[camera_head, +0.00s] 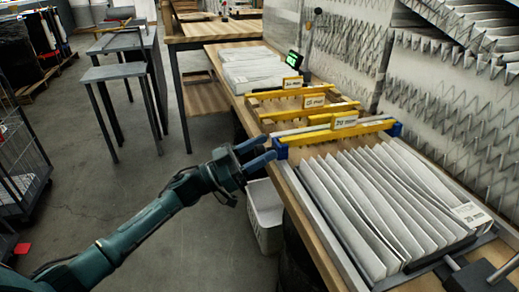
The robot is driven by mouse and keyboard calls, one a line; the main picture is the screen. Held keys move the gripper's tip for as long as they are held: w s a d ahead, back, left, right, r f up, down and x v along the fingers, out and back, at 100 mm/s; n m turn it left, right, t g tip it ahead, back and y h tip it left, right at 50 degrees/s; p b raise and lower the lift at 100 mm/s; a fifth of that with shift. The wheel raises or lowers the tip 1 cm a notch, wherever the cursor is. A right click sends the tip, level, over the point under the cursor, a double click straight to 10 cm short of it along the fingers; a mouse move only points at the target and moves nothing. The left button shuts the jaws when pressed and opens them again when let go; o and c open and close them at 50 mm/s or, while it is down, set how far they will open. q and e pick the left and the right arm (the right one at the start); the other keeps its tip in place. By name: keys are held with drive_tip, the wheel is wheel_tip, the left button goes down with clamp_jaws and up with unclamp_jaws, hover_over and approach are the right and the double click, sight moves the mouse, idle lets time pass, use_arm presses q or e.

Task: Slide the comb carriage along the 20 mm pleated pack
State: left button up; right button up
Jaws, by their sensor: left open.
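The 20 mm pleated pack (385,205) lies on the bench at the right, with white upright pleats and a label near its right end. The comb carriage (335,134), a yellow bar with blue ends and a tag reading 20, stands across the far end of the pack. My left gripper (268,151) comes in from the left and is open and empty. Its fingertips are close to the carriage's left blue end; I cannot tell whether they touch it. My right gripper is not in view.
Other yellow comb bars (305,107) stand farther back, before another white pleated stack (252,68) and a small green display (293,59). A light bin (266,215) stands below the bench's left edge. A dark handle (478,276) is at the near right. Zigzag sheets hang on the wall.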

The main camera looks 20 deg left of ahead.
use_arm(q)
clamp_jaws()
idle(0.5)
